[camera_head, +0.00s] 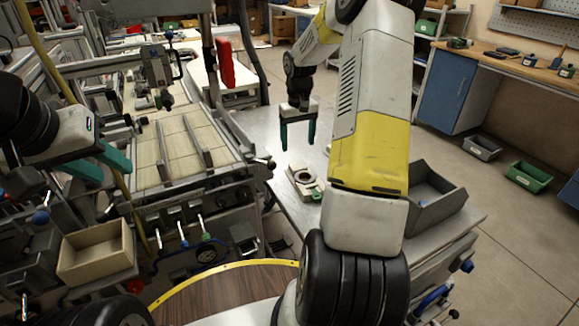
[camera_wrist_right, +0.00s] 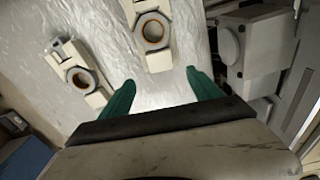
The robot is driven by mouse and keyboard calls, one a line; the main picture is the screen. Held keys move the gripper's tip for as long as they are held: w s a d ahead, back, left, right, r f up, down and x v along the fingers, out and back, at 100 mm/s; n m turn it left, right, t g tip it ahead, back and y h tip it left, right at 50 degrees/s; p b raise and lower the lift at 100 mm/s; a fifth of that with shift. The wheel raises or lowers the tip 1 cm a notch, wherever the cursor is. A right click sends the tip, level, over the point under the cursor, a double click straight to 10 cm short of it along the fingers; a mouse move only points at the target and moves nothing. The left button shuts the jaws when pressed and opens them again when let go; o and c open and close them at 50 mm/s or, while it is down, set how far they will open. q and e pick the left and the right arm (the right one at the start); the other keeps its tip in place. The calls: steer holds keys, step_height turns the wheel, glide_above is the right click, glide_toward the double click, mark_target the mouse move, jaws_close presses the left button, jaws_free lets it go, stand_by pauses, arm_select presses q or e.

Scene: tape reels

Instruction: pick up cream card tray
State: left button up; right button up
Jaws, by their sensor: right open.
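A small flat cream tray with a round ring on it (camera_head: 304,181) lies on the metal table, below and slightly right of my right gripper in the head view. The right wrist view shows two such cream pieces: one (camera_wrist_right: 158,62) just beyond the gap between the fingers, another (camera_wrist_right: 97,99) to the left. I cannot tell for sure which is the card tray. My right gripper (camera_head: 298,146) has teal fingers apart and empty, pointing down above the table; they also show in the wrist view (camera_wrist_right: 161,80). My left gripper (camera_head: 114,174) is open and empty at the left.
The metal table (camera_head: 262,125) has bare room around the tray. A grey bin (camera_head: 440,205) stands at its right end, partly behind my right arm. A cream open box (camera_head: 97,255) is at lower left. In the wrist view, grey machinery (camera_wrist_right: 255,45) stands to the right.

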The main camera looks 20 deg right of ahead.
mark_target(297, 165)
steer(key=shift+w+d+f, duration=0.1)
steer(key=shift+d+f, duration=0.05)
steer(key=shift+f, duration=0.35)
steer(key=shift+w+d+f, duration=0.1)
steer(key=shift+f, duration=0.35)
steer(key=f, duration=0.7)
steer(key=shift+s+a+f, duration=0.1)
steer(key=shift+s+a, duration=0.1)
steer(key=shift+a, duration=0.05)
jaws_close()
